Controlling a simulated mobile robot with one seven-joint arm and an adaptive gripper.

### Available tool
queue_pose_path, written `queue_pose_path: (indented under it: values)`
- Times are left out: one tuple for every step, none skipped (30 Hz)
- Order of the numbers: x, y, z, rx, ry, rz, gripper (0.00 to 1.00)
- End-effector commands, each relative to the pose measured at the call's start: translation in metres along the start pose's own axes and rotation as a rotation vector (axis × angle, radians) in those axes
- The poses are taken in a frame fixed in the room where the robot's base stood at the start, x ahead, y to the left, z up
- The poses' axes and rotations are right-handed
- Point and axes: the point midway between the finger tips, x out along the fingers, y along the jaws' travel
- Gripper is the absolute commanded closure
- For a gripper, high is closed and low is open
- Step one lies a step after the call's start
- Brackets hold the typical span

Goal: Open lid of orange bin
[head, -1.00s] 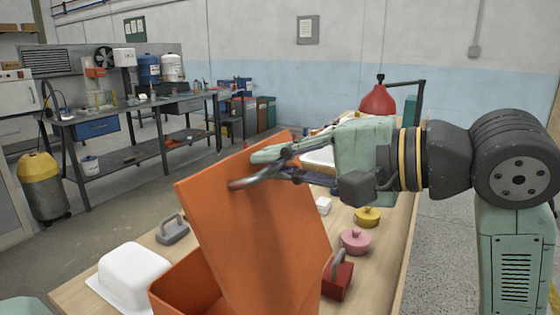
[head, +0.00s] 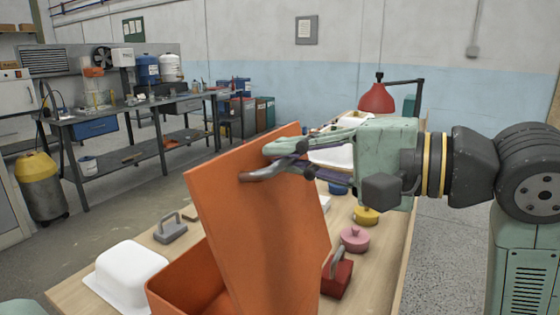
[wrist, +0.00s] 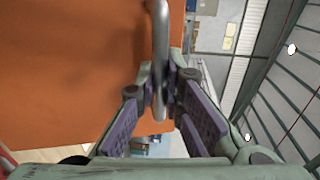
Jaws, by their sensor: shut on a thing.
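The orange bin (head: 188,284) stands on the wooden table at the front, partly cut off by the bottom edge of the head view. Its orange lid (head: 252,215) is raised steeply, well clear of the left part of the rim. A grey metal handle (head: 262,175) sits near the lid's upper edge; it also shows in the wrist view (wrist: 160,40). My gripper (head: 282,160) reaches in from the right and is shut on the handle. In the wrist view its purple-padded fingers flank the bar. The bin's inside is mostly hidden.
A white dish (head: 127,272) and a grey lidded handle piece (head: 170,229) lie left of the bin. A red block with a handle (head: 337,278), a pink pot (head: 354,239) and a yellow pot (head: 366,215) stand right of it. A red lamp (head: 377,98) is behind.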

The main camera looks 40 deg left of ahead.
Motion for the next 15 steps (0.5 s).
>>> queue_pose_path:
  values:
    - [-0.007,0.004,-0.001,0.002,0.002,-0.034,1.0]
    - [-0.011,0.005,-0.001,0.002,0.002,-0.054,1.0]
    - [-0.017,0.006,-0.001,0.003,0.002,-0.083,1.0]
    - [-0.021,0.006,-0.001,0.002,0.002,-0.104,1.0]
    - [-0.025,0.007,-0.001,0.002,0.002,-0.125,1.0]
    - [-0.032,0.008,-0.001,0.002,0.002,-0.155,1.0]
    - [-0.035,0.009,-0.001,0.002,0.002,-0.175,1.0]
    - [-0.04,0.01,-0.001,0.002,0.002,-0.196,1.0]
    - [-0.045,0.011,-0.001,0.003,0.002,-0.224,1.0]
    - [-0.049,0.012,-0.001,0.003,0.001,-0.243,1.0]
    - [-0.053,0.013,-0.001,0.002,0.002,-0.262,1.0]
    - [-0.058,0.014,-0.001,0.002,0.002,-0.287,1.0]
    - [-0.061,0.015,-0.001,0.003,0.002,-0.303,1.0]
    - [-0.064,0.015,-0.001,0.002,0.002,-0.32,1.0]
    - [-0.068,0.016,-0.001,0.001,0.002,-0.341,1.0]
